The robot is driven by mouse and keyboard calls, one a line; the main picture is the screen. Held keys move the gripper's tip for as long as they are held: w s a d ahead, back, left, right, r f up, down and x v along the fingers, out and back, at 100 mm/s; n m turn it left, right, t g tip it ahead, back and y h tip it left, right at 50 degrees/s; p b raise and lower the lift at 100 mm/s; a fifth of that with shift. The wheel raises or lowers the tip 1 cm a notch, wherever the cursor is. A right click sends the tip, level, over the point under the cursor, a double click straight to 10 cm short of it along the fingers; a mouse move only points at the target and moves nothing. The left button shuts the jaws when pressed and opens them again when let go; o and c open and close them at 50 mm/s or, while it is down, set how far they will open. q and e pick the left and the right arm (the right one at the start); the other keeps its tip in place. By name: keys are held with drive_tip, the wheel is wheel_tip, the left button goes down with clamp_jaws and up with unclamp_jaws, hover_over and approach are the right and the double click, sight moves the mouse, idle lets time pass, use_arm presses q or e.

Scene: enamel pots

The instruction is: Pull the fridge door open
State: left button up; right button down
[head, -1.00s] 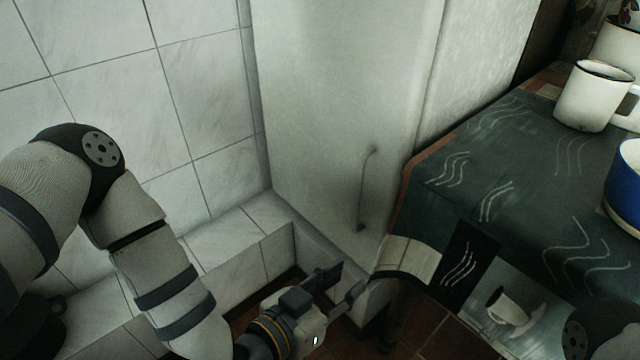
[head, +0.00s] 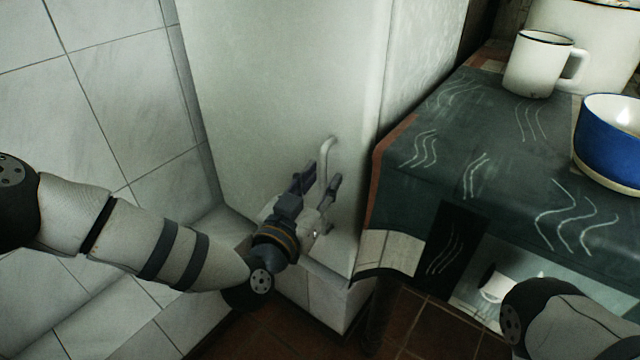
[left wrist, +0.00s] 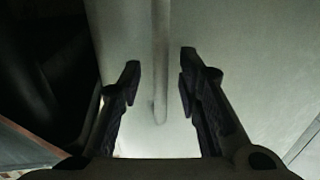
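The white fridge door (head: 270,80) stands in the middle of the head view and looks shut. Its slim vertical handle (head: 326,158) is near the door's right edge. My left gripper (head: 320,178) is open at the handle, with one finger on each side of it in the head view. In the left wrist view the handle (left wrist: 160,60) runs down between the two open fingers (left wrist: 160,85), with a gap to each. I see no contact. My right gripper is out of view.
A table with a dark patterned cloth (head: 440,170) stands close to the right of the fridge. It bears a white mug (head: 535,65) and a blue bowl (head: 610,140). A tiled wall (head: 110,90) and low tiled ledge lie to the left.

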use_arm(q)
drive_tip(key=shift+c, duration=0.5)
clamp_jaws()
